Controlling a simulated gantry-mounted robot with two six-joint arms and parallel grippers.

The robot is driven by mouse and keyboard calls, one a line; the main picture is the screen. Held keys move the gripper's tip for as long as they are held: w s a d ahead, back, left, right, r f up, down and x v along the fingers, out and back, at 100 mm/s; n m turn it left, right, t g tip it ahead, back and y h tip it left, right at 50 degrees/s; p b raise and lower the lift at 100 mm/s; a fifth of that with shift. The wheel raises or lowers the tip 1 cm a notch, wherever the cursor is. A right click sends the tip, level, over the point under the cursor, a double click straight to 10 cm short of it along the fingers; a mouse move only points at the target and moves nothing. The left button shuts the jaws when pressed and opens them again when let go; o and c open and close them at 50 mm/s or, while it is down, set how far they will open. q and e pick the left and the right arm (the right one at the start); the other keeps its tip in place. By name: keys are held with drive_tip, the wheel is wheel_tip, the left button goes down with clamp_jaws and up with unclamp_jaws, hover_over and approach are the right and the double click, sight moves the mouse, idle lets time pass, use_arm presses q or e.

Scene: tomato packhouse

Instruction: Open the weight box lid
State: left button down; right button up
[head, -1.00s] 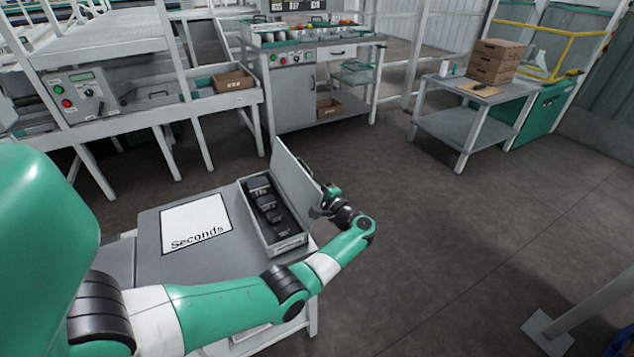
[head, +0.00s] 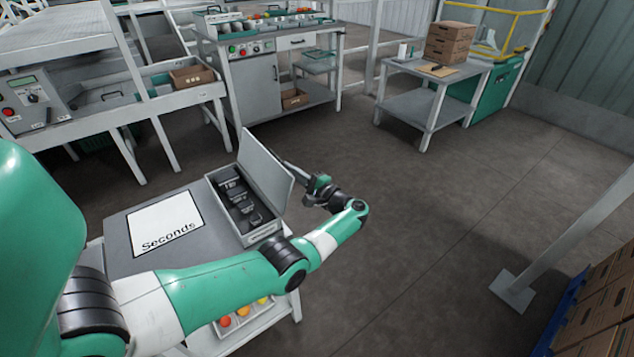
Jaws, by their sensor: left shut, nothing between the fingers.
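The weight box (head: 259,237) sits at the right end of a grey table in the head view. Its lid (head: 264,172) stands up, tilted back along the box's right side, and the box is open. Several dark weights (head: 241,203) lie in a row inside. My left gripper (head: 290,168) is to the right of the lid, on its outer side, shut and empty. Whether its fingertips touch the lid is hard to tell. My right gripper is not in view.
A white "Seconds" sheet (head: 165,223) lies on the table (head: 120,258) left of the box. A crate of tomatoes (head: 244,316) shows below the table's front edge. A post with a base plate (head: 512,291) and stacked cartons (head: 602,305) stand at the right. The floor between is clear.

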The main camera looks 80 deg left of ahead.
use_arm(q)
drive_tip(key=v, duration=0.6)
drive_tip(key=shift+w+r, duration=0.1)
